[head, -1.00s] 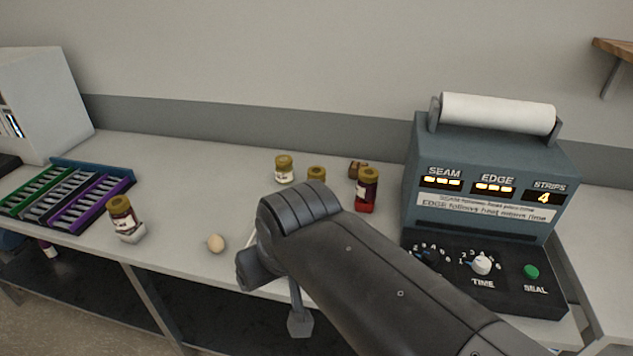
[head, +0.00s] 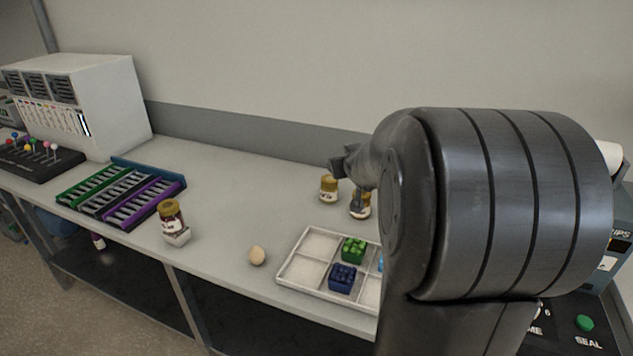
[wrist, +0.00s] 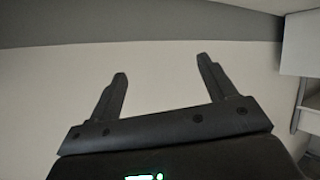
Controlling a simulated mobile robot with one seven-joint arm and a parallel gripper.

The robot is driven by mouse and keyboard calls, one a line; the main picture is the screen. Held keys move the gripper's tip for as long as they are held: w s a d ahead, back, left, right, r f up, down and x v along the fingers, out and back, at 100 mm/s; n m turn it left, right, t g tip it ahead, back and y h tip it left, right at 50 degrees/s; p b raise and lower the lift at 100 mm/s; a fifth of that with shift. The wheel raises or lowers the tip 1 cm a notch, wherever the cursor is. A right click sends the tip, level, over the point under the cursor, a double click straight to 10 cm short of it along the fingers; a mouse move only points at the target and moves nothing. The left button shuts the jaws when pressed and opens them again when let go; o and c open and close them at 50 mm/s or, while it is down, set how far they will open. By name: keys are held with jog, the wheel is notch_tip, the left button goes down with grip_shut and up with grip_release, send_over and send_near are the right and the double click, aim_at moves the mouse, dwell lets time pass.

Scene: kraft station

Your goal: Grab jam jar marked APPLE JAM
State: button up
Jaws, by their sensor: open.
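A gold-lidded jar with a pale label (head: 328,189) stands at the back of the bench. A second gold-lidded jar (head: 360,207) stands just right of it, partly covered by my arm. No label is readable, so I cannot tell which jar is APPLE JAM. My gripper is open and empty in the wrist view (wrist: 162,68), with no jar between its fingers. In the head view the end of my arm is near the back jars, but its gap from them is unclear.
A white divided tray (head: 287,275) holds green and blue blocks. Coloured racks (head: 125,190) and a white cabinet (head: 105,105) stand at left. My arm hides most of the sealing machine at right. The bench's middle left is clear.

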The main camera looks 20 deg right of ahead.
jog(key=w+d+f+y, duration=0.1)
jog(key=w+d+f, duration=0.2)
jog(key=w+d, duration=0.1)
jog(key=n+t+y, duration=0.1)
jog(key=t+y, duration=0.1)
send_over(363, 194)
jog(key=f, duration=0.6)
jog(key=shift+s+a+f, duration=0.2)
jog(key=shift+s, duration=0.1)
jog(key=shift+d+f+n+y, duration=0.15)
jog(key=shift+f+n+y, duration=0.15)
jog(key=shift+y, duration=0.1)
notch_tip(363, 194, down, 4)
jog(key=shift+w+f, duration=0.1)
jog(key=f, duration=0.3)
jog(key=shift+w+f, duration=0.35)
jog(key=shift+w, duration=0.5)
jog(key=shift+w+f, duration=0.15)
jog(key=shift+w, duration=0.4)
jog(key=shift+c, duration=0.5)
